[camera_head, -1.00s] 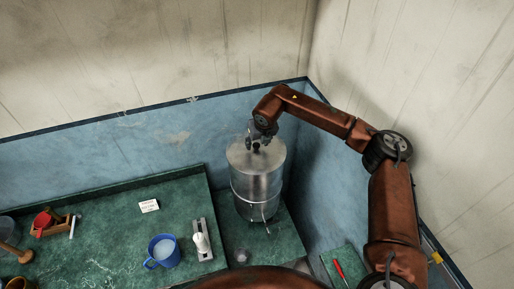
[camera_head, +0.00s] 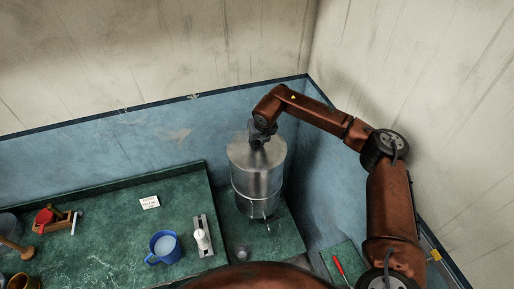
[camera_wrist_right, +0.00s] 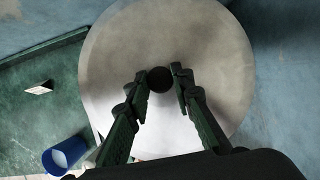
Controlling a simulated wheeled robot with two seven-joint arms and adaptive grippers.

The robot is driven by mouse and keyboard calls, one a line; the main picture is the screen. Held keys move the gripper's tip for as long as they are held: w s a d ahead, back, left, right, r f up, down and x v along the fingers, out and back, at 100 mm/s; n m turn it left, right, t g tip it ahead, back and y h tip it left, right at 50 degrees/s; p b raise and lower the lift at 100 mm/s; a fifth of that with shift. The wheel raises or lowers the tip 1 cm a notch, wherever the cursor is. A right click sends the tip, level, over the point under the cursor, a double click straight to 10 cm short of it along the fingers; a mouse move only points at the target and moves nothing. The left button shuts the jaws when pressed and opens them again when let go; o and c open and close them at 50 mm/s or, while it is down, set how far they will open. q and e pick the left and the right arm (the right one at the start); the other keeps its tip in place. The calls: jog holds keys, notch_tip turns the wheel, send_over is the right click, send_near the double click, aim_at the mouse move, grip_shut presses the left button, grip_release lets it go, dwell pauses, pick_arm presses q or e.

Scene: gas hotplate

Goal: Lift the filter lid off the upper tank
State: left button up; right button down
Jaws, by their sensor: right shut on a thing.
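The upper tank (camera_head: 258,182) is the top part of a shiny metal cylinder standing in the corner of the green counter. Its round flat filter lid (camera_head: 272,153) sits on top, and it fills much of the right wrist view (camera_wrist_right: 205,45). A small dark knob (camera_wrist_right: 160,79) stands at the lid's middle. My right gripper (camera_head: 256,143) is over the lid's middle, shut on the knob, with one finger on each side of it in the right wrist view (camera_wrist_right: 157,82). I see no gap between lid and tank. My left gripper is not in view.
A blue mug (camera_head: 165,248), a metal stand with a white piece (camera_head: 202,238) and a white card (camera_head: 149,203) are left of the tank. A red-handled tool (camera_head: 339,266) lies at right. Blue walls (camera_head: 180,130) close in behind and right of the tank.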

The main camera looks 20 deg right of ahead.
aim_at(257, 143)
jog(key=shift+r, duration=0.1)
dwell(0.3)
jog(key=shift+r, duration=0.45)
notch_tip(257, 143, up, 2)
jog(key=shift+a+r+b, duration=0.1)
jog(key=shift+r+b, duration=0.05)
jog(key=shift+b, duration=0.45)
jog(key=s+a+r+b, duration=0.2)
jog(key=s+a+r, duration=0.1)
jog(key=a+r, duration=0.3)
jog(key=s+a+r+b, duration=0.2)
jog(key=s+a+r, duration=0.1)
jog(key=a+r, duration=0.3)
jog(key=shift+s+r, duration=0.35)
